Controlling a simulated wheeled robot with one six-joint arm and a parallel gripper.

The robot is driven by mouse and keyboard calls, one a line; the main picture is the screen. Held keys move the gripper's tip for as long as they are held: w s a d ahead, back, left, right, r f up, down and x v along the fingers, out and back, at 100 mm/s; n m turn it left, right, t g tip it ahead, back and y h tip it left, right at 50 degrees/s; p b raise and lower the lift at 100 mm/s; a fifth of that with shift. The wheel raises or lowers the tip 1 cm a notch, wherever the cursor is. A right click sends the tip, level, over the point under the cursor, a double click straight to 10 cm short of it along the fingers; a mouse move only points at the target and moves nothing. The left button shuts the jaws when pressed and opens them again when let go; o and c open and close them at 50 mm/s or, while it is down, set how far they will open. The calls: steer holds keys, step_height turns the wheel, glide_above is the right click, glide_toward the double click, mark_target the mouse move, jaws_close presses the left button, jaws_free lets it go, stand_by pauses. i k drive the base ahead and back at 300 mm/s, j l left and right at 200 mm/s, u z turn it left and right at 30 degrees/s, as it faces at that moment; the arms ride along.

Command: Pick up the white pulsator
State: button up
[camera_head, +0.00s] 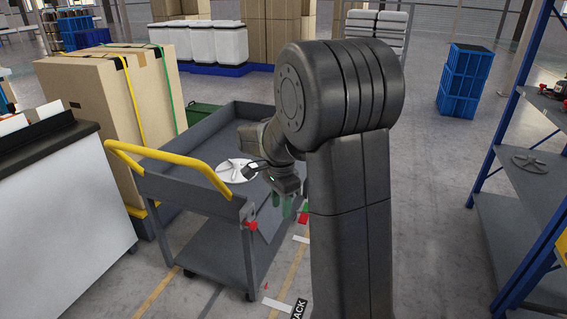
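The white pulsator (232,173) is a flat round disc with raised ribs. It lies on the top tray of a grey cart (180,180) with a yellow handle. My gripper (256,172) is at the right side of the disc, low over it and partly covering its right edge. I cannot tell whether the fingers touch the disc, or whether they are open or shut. My arm hides part of the cart's right side.
A tall cardboard box (105,110) with straps stands left of the cart. A white counter (55,215) is at the front left. A blue-framed shelf (525,185) on the right holds a grey ribbed disc (530,164). Blue crates (464,82) stand behind; floor between is clear.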

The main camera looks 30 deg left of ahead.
mark_target(229, 171)
steer(key=i+l, duration=0.1)
steer(key=i, duration=0.25)
steer(key=i+l, duration=0.1)
steer(key=i, duration=0.25)
steer(key=i+j+u, duration=0.2)
steer(key=u, duration=0.2)
steer(key=i+u, duration=0.75)
steer(key=i+j, duration=0.25)
steer(key=i, duration=0.2)
steer(key=u, duration=0.05)
